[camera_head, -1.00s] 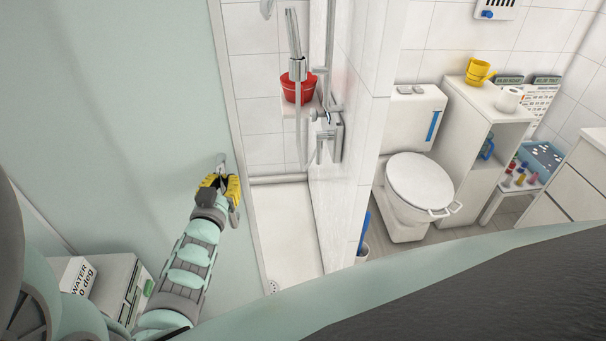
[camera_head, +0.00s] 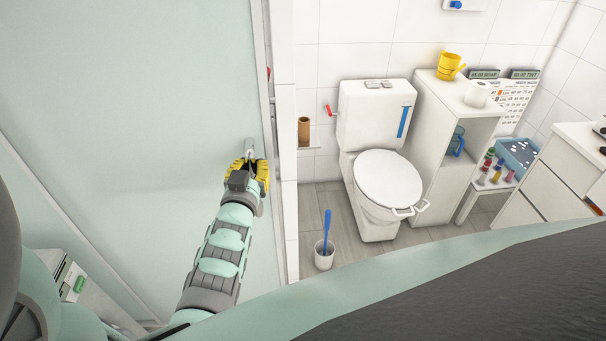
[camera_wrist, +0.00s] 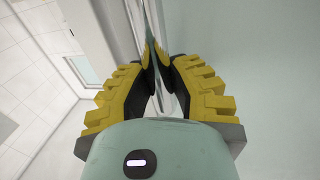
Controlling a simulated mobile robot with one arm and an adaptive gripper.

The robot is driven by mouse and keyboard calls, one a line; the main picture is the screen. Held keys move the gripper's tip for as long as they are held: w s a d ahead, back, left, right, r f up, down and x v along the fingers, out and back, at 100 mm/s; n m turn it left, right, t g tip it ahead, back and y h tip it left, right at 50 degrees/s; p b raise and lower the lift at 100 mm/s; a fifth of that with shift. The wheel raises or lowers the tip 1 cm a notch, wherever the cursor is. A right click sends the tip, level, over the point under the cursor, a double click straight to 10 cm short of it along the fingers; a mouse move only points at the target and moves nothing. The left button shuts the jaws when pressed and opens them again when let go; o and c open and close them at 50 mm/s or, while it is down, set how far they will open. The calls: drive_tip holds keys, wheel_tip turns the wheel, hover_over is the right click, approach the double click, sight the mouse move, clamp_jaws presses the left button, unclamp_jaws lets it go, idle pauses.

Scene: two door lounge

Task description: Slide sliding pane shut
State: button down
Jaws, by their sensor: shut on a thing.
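The sliding pane (camera_head: 130,110) is a large pale green panel on the left of the head view. Its right edge lies close to the white wall end (camera_head: 286,150), with only a narrow strip between them. A small grey handle (camera_head: 249,146) stands on the pane near that edge. My yellow gripper (camera_head: 250,168) is at the handle. In the wrist view my gripper (camera_wrist: 160,75) has its two fingers closed around the upright metal handle bar (camera_wrist: 157,30), with the pane to the right. The fingers hide part of the handle.
Right of the wall end are a toilet (camera_head: 385,185), a brush in a white pot (camera_head: 324,252) and a white shelf unit (camera_head: 440,130) with a yellow can (camera_head: 449,66). A white cabinet (camera_head: 75,285) stands at lower left.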

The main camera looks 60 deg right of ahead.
drive_tip(key=shift+s+d, duration=0.2)
drive_tip(key=shift+s, duration=0.05)
drive_tip(key=c, duration=0.8)
unclamp_jaws()
drive_tip(key=shift+c, duration=0.2)
drive_tip(key=shift+a, duration=0.15)
drive_tip(key=v, duration=1.1)
drive_tip(key=shift+s+a, duration=0.2)
drive_tip(key=shift+a, duration=0.15)
